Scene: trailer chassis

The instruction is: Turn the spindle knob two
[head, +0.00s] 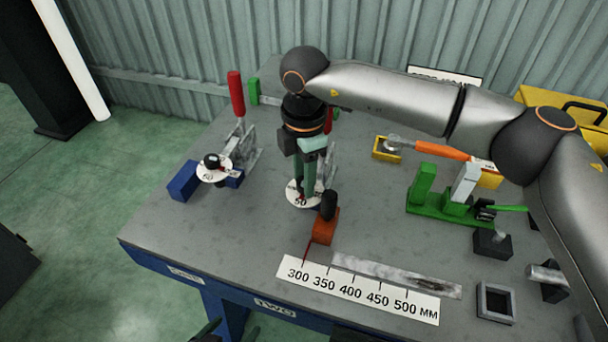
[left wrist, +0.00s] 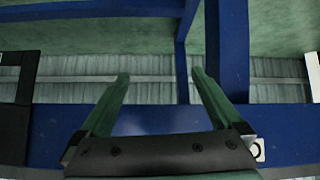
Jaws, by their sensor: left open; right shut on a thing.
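Two spindle knobs with white dials stand on the bench. The left knob (head: 211,160) is black, upright on its dial (head: 214,173), and free. The middle dial (head: 293,196) reads 50 at its front; its knob is hidden between my right gripper's fingers. My right gripper (head: 305,190) points straight down and is shut on that knob. My left gripper (head: 229,331) is at the bottom edge of the head view, below the bench front. In the left wrist view its green fingers (left wrist: 160,76) are spread, with nothing between them.
A red-handled clamp (head: 237,95) stands behind the left dial. An orange block (head: 324,226) with a black knob is close in front of my right gripper. A ruler (head: 358,289) lies at the front. A green fixture (head: 437,208) is at right. The bench's left front corner is clear.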

